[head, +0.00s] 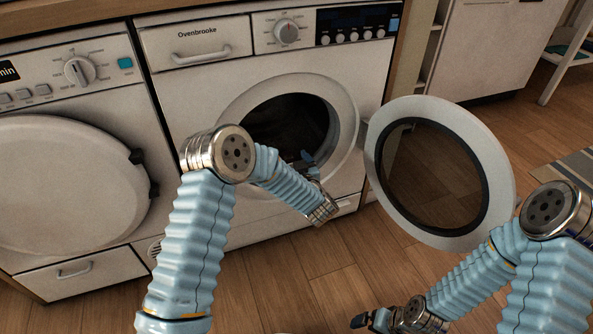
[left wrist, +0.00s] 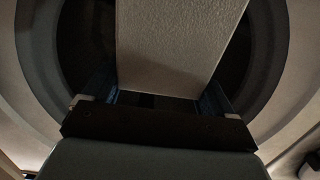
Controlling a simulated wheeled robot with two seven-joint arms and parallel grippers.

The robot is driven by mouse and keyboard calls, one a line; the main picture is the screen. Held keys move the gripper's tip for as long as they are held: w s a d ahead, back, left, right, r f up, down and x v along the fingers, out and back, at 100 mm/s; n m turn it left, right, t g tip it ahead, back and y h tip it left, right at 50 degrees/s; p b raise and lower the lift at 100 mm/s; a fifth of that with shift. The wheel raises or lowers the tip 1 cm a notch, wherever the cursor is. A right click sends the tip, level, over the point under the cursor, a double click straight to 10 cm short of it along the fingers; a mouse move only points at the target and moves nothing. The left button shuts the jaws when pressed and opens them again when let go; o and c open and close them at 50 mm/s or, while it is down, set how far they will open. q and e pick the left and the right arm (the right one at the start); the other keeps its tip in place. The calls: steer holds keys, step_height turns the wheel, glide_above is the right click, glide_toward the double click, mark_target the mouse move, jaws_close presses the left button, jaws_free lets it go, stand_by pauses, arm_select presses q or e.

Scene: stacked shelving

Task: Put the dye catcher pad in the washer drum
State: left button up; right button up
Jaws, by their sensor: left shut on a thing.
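The washer drum (head: 285,118) is the dark round opening of the right-hand machine, and its round door (head: 487,153) stands open to the right. My left gripper (head: 308,160) is at the lower right of the opening, small and partly hidden by its arm. In the left wrist view it is shut on a pale, textured flat pad (left wrist: 180,45), taken as the dye catcher pad. The pad points ahead into the dark round opening, framed by the pale ring around it. The pad cannot be made out in the head view. My right gripper (head: 366,321) is low at the bottom edge, its jaws unclear.
A second machine with a closed round door (head: 65,185) stands at the left. The washer's control panel (head: 325,27) is above the opening. The wooden floor (head: 300,290) in front is clear. A striped rug (head: 575,165) and a white stool (head: 565,60) are at the right.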

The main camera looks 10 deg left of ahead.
arm_select(q)
steer(key=r+b+x, duration=0.2)
steer(key=b+x, duration=0.1)
steer(key=x, duration=1.6)
steer(key=shift+w+b, duration=0.2)
steer(key=shift+b, duration=0.15)
arm_select(e)
steer(key=shift+a+f, duration=0.1)
steer(key=shift+f, duration=1.8)
arm_select(q)
steer(key=shift+a, duration=0.15)
